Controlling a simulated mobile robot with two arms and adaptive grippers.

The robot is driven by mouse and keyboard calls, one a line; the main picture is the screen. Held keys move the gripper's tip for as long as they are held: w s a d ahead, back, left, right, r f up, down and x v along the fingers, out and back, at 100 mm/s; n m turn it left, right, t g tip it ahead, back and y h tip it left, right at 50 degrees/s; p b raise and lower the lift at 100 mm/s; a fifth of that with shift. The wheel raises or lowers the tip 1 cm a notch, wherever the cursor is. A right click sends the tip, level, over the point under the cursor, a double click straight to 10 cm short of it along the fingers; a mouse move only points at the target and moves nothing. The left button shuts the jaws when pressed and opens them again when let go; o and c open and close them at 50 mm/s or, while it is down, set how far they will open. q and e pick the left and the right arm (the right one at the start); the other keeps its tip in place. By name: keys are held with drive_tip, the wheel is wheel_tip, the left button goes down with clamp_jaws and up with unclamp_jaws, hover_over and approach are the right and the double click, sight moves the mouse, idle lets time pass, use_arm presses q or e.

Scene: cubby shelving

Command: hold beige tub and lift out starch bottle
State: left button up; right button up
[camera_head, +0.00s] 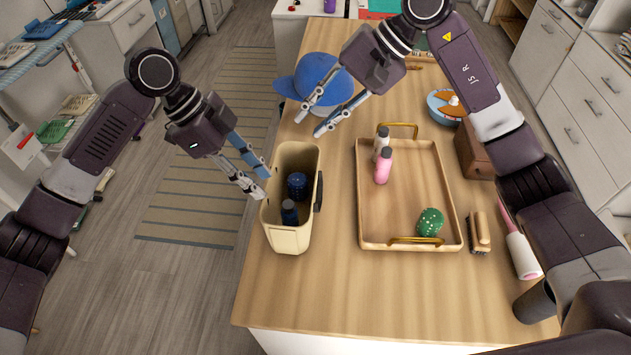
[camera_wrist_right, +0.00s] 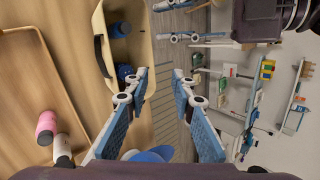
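The beige tub (camera_head: 290,240) stands upright near the table's left edge, with a dark handle on its right side. Inside it are a dark blue round-topped item (camera_head: 297,186) and a dark blue bottle-like item (camera_head: 289,213); I cannot read which is starch. Both also show in the right wrist view, in the tub (camera_wrist_right: 143,30). My left gripper (camera_head: 262,183) is open beside the tub's left rim, its fingertips near the wall; contact is unclear. My right gripper (camera_head: 309,126) is open and empty, above the table beyond the tub's far end.
A wooden tray (camera_head: 390,225) right of the tub holds a pink bottle (camera_head: 383,168), a white bottle with a dark cap (camera_head: 381,140) and a green dotted ball (camera_head: 430,222). A blue cap (camera_head: 322,72) lies behind my right gripper. The table's front is clear.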

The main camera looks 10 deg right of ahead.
drive_tip(key=f+h, duration=0.2)
drive_tip(key=f, duration=0.5)
drive_tip(key=s+f+n+h, duration=0.1)
drive_tip(key=f+h, duration=0.1)
drive_tip(key=f, duration=0.6)
drive_tip(key=s+f+h, duration=0.1)
drive_tip(key=f+h, duration=0.2)
drive_tip(key=f, duration=0.5)
drive_tip(key=shift+a+f, duration=0.1)
drive_tip(key=shift+a, duration=0.25)
drive_tip(key=shift+w+f, duration=0.1)
drive_tip(key=shift+f, duration=0.75)
clamp_jaws()
